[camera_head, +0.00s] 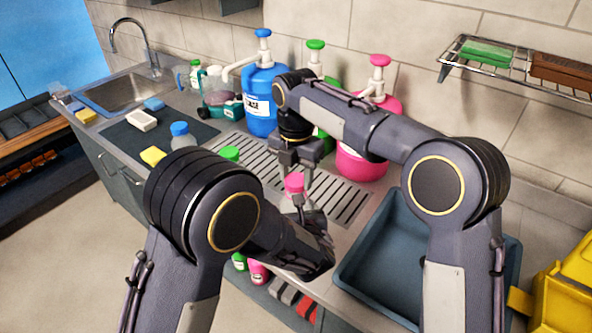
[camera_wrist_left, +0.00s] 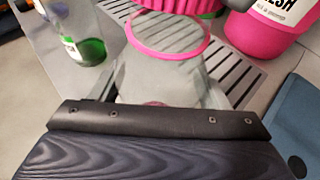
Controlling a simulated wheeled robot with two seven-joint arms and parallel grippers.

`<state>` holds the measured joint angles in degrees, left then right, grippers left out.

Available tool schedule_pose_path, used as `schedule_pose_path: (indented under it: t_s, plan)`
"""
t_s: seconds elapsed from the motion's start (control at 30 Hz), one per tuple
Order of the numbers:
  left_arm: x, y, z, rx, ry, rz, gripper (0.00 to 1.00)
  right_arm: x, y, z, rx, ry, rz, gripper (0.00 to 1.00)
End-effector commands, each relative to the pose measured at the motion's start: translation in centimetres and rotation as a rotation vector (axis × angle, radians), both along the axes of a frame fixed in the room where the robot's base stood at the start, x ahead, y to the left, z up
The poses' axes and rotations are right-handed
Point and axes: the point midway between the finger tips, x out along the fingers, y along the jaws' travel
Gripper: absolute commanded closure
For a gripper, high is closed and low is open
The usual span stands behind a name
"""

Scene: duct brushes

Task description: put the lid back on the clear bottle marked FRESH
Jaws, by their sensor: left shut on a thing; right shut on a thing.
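The clear bottle (camera_wrist_left: 160,72), with a pink ring around its open mouth, stands in front of my left gripper in the left wrist view; its own label is hidden. My right gripper (camera_head: 297,168) is shut on the pink lid (camera_head: 294,183) above the bottle. The ribbed lid (camera_wrist_left: 185,6) also shows at the top of the left wrist view, close to the bottle's mouth. I cannot tell whether they touch.
A pink jug (camera_head: 362,163) whose label ends in "ESH", a blue jug (camera_head: 262,105) and a green-pumped jug stand behind the slotted drain (camera_head: 345,205). A green-capped bottle (camera_head: 229,153) and a blue-capped bottle (camera_head: 181,130) stand left. A blue basin (camera_head: 385,265) lies right.

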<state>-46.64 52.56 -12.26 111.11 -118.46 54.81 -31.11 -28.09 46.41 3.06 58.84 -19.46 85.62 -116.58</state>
Motion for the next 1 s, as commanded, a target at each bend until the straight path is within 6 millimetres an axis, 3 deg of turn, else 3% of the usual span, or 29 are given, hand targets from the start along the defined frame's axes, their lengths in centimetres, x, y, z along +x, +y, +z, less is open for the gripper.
schedule_pose_path:
  t_s: [1.0]
  plan:
    - [0.02, -0.01, 0.05, 0.0, -0.001, 0.0, 0.71, -0.02, -0.03, -1.27, 0.0, 0.001, 0.0, 0.76]
